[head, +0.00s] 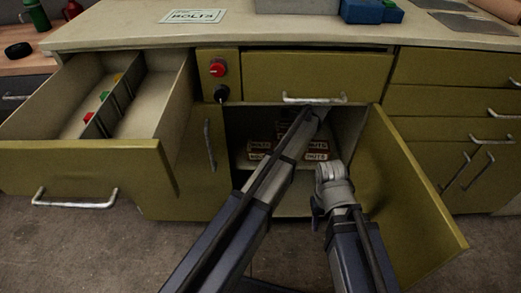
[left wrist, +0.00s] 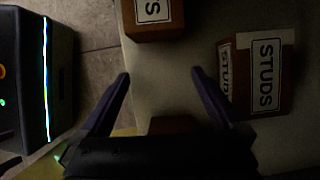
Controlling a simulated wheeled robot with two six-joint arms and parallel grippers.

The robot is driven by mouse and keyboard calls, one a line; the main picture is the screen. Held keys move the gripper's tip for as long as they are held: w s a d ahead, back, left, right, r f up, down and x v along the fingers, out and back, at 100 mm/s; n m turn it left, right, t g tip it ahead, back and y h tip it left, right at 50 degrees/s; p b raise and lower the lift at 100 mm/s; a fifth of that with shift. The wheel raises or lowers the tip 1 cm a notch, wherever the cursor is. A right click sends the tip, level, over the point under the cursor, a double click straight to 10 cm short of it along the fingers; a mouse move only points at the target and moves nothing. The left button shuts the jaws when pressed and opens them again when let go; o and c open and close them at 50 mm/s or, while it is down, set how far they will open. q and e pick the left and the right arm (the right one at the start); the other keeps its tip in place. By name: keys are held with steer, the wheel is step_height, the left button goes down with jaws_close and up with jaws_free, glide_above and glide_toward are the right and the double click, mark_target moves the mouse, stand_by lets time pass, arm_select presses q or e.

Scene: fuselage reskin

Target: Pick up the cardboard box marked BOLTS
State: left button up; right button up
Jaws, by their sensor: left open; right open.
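Small brown boxes with white labels sit in the open cabinet in the head view. The right front one (head: 317,155) reads NUTS; the left front one's label (head: 257,155) is too small to read surely. In the left wrist view my left gripper (left wrist: 160,73) is open and empty, its fingers pointing towards a box (left wrist: 155,30) whose label shows only an S. A box marked STUDS (left wrist: 262,75) lies to the right of the fingers. Part of another brown box (left wrist: 172,125) shows near the gripper base. My right gripper (head: 318,206) is outside the cabinet, open.
The cabinet door (head: 405,190) stands open at the right. A drawer (head: 80,165) with dividers is pulled out at the left. A card reading BOLTS (head: 193,16) lies on the countertop (head: 120,28). A dark unit with a light strip (left wrist: 35,75) is left in the wrist view.

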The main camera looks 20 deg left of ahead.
mark_target(261, 145)
arm_select(q)
steer(key=a, duration=0.3)
steer(key=s+a, duration=0.1)
steer(key=a, duration=0.2)
steer(key=shift+s, duration=0.15)
steer(key=shift+a, duration=0.1)
steer(key=shift+s+a, duration=0.15)
steer(key=shift+a, duration=0.15)
steer(key=a, duration=0.2)
steer(key=s+a, duration=0.1)
steer(key=shift+a, duration=0.35)
steer(key=shift+w+a+f+b, duration=0.1)
steer(key=shift+f+b, duration=0.55)
steer(key=shift+r, duration=0.1)
steer(key=shift+f, duration=0.2)
jaws_close()
